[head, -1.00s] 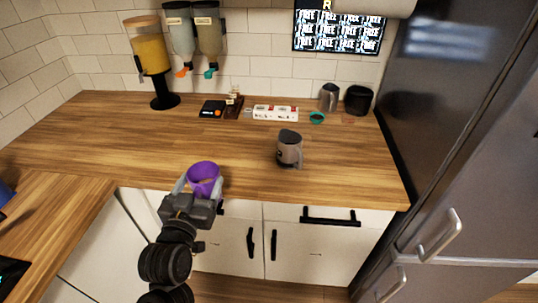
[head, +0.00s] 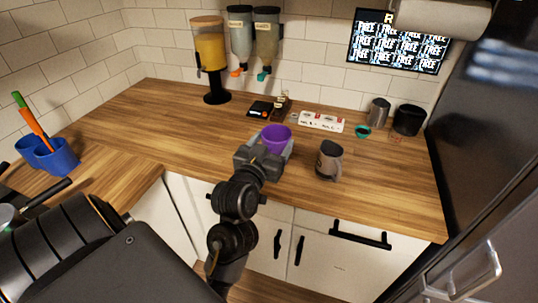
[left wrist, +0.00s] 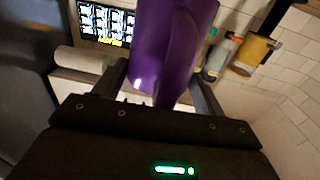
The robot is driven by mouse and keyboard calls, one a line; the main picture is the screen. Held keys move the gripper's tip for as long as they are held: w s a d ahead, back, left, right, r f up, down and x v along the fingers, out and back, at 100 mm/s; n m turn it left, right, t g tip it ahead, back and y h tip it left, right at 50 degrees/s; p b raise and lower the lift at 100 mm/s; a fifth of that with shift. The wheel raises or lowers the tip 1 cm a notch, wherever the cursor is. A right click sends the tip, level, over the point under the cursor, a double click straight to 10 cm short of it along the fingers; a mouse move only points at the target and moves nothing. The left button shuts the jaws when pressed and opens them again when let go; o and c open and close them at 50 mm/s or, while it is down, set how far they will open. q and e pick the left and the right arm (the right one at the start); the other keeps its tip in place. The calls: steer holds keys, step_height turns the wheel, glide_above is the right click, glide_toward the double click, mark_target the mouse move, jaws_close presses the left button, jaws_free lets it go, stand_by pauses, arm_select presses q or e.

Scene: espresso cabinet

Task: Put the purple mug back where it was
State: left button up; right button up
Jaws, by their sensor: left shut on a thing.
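The purple mug (head: 275,138) is held in my left gripper (head: 270,147), over the front part of the wooden counter (head: 180,130). In the left wrist view the purple mug (left wrist: 172,50) fills the space between the two fingers (left wrist: 160,85). I cannot tell whether its base touches the counter. A grey-brown mug or jug (head: 329,160) stands upright on the counter to the right of the gripper, apart from it. My right gripper does not show.
At the back are a yellow dispenser (head: 208,50), a black scale (head: 261,109), a white power strip (head: 320,121), a steel pitcher (head: 378,112), a black canister (head: 407,119) and a teal ring (head: 363,131). A blue holder (head: 52,158) stands left. The counter's left-middle is clear.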

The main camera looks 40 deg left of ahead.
mark_target(262, 134)
arm_select(q)
steer(key=a, duration=0.1)
steer(key=a+r, duration=0.1)
steer(key=a+r+y, duration=0.1)
steer(key=shift+s+n, duration=0.3)
steer(key=shift+n, duration=0.1)
steer(key=w+f+b, duration=0.1)
steer(key=w+a+b, duration=0.1)
steer(key=b, duration=0.1)
steer(key=shift+a+f, duration=0.2)
steer(key=shift+f, duration=0.2)
steer(key=w+a+f+p, duration=0.3)
steer(key=w+a+f, duration=0.3)
steer(key=w+f, duration=0.3)
step_height(262, 134, down, 2)
steer(key=shift+a+f, duration=0.1)
steer(key=shift+a, duration=0.3)
steer(key=shift+w, duration=0.1)
